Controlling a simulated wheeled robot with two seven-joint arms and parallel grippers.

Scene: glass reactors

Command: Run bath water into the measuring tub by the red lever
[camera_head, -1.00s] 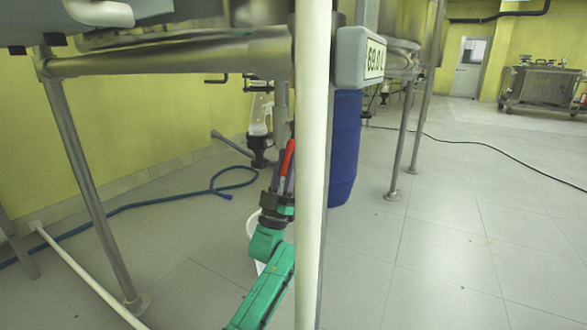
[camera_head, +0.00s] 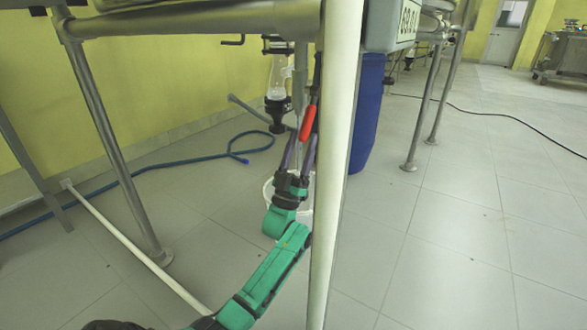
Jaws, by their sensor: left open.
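The red lever (camera_head: 308,123) hangs below the steel frame, just left of the white post. My left gripper (camera_head: 300,143) reaches up from below on its green arm. Its two fingers are apart, and their tips are close to the lower end of the red lever; I cannot tell whether they touch it. The white measuring tub (camera_head: 268,190) stands on the floor behind my gripper and is largely hidden by it and the post. I cannot see any water in it. My right gripper is not in view.
A white post (camera_head: 338,200) stands close in front, just right of my gripper. A blue drum (camera_head: 366,115) is behind it. A glass vessel with a black fitting (camera_head: 278,113) hangs at the back. A blue hose (camera_head: 190,158) lies on the floor.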

